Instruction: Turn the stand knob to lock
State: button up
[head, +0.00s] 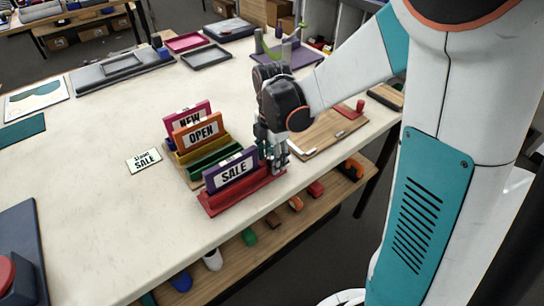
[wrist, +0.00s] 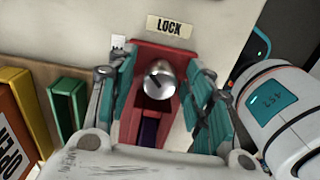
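The red stand (head: 242,192) holds a purple-framed SALE sign (head: 233,172) near the table's front edge. In the wrist view the end of the red stand (wrist: 178,57) carries a round silver knob (wrist: 158,82) with a short dark slanted mark on its face. A LOCK label (wrist: 170,27) lies on the table just beyond it. My gripper (head: 272,158) is over the right end of the stand. In the wrist view my gripper (wrist: 163,88) has its teal fingers apart, one on each side of the knob, with gaps visible. The knob is hidden in the head view.
A small SALE card (head: 145,161) lies to the left. A wooden board (head: 325,132) lies to the right. The table's left middle is clear.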

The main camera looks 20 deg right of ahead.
jog(key=c, duration=0.9)
jog(key=shift+m, duration=1.5)
jog(key=o, duration=1)
jog(key=shift+o, duration=0.2)
